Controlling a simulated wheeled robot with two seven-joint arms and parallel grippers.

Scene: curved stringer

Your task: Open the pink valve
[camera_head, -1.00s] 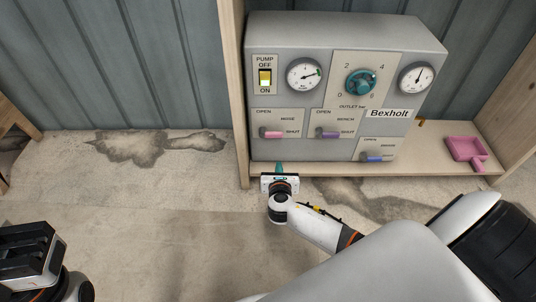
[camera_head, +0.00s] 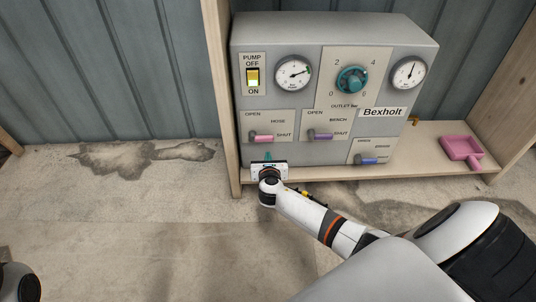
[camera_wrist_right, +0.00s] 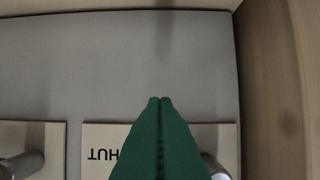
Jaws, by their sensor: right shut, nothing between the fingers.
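The pink valve (camera_head: 262,138) is a lever on the HOSE plate, low on the left of the grey panel (camera_head: 350,32). Its handle lies sideways, pointing right at SHUT. My right gripper (camera_head: 268,157) is just below it, its green fingers shut with nothing between them. I cannot tell whether they touch the panel. In the right wrist view, the closed fingertips (camera_wrist_right: 160,100) cover part of the HOSE plate (camera_wrist_right: 100,140), with its SHUT label upside down. A grey valve hub (camera_wrist_right: 214,165) shows beside them; the pink handle is hidden there. My left gripper is out of view.
Above are a teal knob (camera_head: 353,79) and the yellow pump switch (camera_head: 253,77). The wooden side post (camera_head: 219,90) stands close left.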

